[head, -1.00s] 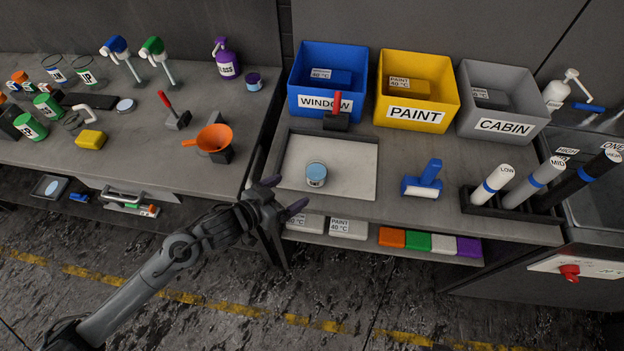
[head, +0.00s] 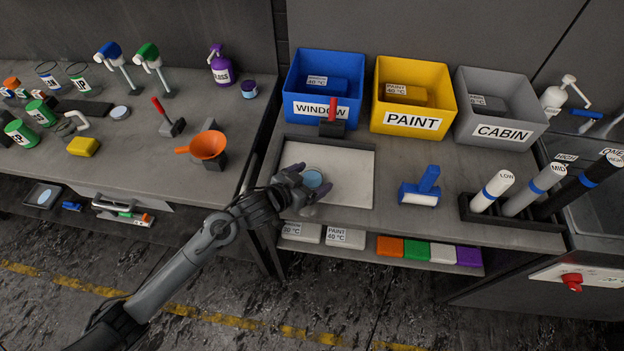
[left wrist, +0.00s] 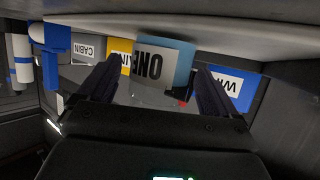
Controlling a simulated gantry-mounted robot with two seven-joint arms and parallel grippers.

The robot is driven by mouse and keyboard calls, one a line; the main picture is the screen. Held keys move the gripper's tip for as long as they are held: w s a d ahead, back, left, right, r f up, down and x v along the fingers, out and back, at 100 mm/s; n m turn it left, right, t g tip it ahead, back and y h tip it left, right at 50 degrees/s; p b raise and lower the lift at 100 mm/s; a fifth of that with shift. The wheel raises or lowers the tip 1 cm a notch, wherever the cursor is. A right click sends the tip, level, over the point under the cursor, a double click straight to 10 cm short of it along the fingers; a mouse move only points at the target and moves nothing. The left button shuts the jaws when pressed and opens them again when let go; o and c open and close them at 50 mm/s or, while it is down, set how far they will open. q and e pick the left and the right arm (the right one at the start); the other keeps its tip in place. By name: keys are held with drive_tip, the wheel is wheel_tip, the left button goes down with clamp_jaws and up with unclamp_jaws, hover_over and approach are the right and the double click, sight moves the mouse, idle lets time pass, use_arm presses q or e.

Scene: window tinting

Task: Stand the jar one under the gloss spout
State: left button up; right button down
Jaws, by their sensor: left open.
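My right gripper is not in view.
Blue WINDOW (head: 322,90), yellow PAINT (head: 414,97) and grey CABIN (head: 500,105) bins stand behind the tray. An orange funnel (head: 207,145) and a red-handled tool (head: 170,119) are on the left bench. A small purple jar (head: 249,88) stands beside the gloss bottle. A gap separates the benches.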

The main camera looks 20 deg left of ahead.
use_arm(q)
drive_tip(key=shift+w+d+f, duration=0.15)
drive_tip(key=shift+w, duration=0.15)
drive_tip(key=c, duration=1.2)
drive_tip(key=shift+o, duration=0.2)
